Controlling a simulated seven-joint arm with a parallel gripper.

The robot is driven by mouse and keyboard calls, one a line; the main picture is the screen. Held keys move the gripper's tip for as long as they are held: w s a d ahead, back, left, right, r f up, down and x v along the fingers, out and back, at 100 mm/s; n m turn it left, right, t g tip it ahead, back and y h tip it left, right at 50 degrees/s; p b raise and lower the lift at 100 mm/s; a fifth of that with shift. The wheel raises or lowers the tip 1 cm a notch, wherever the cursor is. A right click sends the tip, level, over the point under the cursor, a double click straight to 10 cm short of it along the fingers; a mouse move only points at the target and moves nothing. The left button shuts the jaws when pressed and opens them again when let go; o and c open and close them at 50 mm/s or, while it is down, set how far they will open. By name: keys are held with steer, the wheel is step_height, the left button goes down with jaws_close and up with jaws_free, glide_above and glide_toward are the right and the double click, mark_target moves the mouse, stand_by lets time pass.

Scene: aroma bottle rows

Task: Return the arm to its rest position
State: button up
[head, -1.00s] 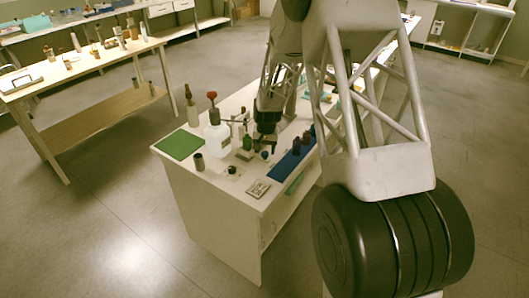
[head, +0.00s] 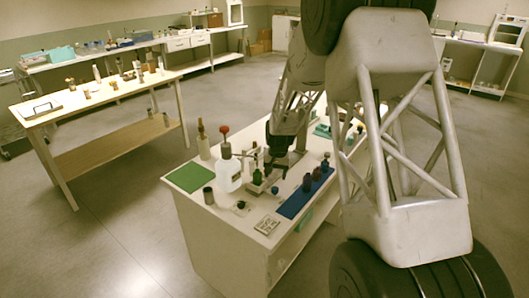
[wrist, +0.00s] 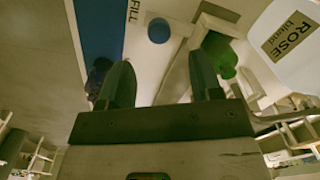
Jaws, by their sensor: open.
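My gripper (head: 280,165) is over the white workbench (head: 235,225), beside a small green bottle (head: 257,177). In the wrist view its two dark fingers (wrist: 162,82) are spread apart with nothing between them. The green bottle (wrist: 220,55) shows near the right finger. A label (wrist: 288,36) reading "ROSE blend" is at the upper right. My arm links hide part of the bench in the head view.
Dark bottles (head: 316,174) stand on the blue strip (head: 293,205). Another table (head: 105,95) stands left.

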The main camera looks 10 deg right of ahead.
steer(key=s+r+n+t, duration=0.1)
steer(key=s+r+n, duration=0.1)
steer(key=s+r, duration=1.85)
steer(key=s+d+r, duration=0.1)
steer(key=s+r, duration=0.1)
steer(key=s, duration=1.2)
steer(key=s+r+n+t, duration=0.1)
steer(key=s+r, duration=0.1)
steer(key=s, duration=1.3)
steer(key=shift+s+d+r+h, duration=0.25)
steer(key=shift+d+r+h, duration=0.1)
steer(key=shift+h, duration=0.05)
